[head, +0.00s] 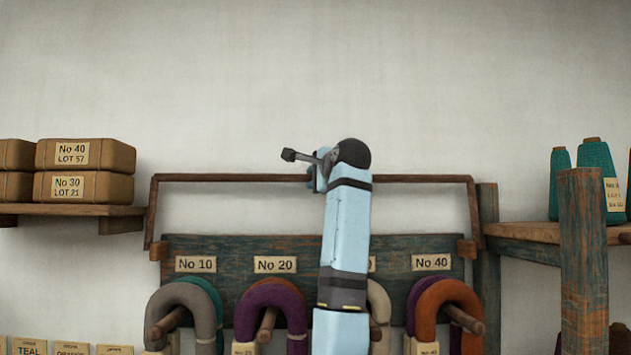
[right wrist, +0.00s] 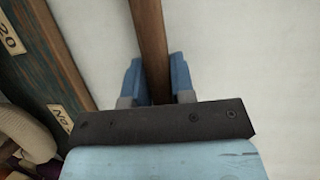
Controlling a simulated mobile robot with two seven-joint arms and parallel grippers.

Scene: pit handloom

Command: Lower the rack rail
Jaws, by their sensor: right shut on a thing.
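The rack rail (head: 240,178) is a brown bar with side arms, raised above the painted rack board (head: 336,243) with its number labels. In the head view my right arm reaches up across the board, and my right gripper (head: 318,180) is at the middle of the rail, partly hidden by my wrist. In the right wrist view the rail (right wrist: 150,45) runs between the two blue fingers of my right gripper (right wrist: 155,82), which is shut on it. My left gripper is not in view.
Yarn hanks, among them a grey one (head: 160,300) and an orange one (head: 450,292), hang on pegs below the rail. Brown packages (head: 85,155) sit on a left shelf (head: 75,212). Teal cones (head: 594,165) stand on a right shelf (head: 525,232) beside a wooden post (head: 583,270).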

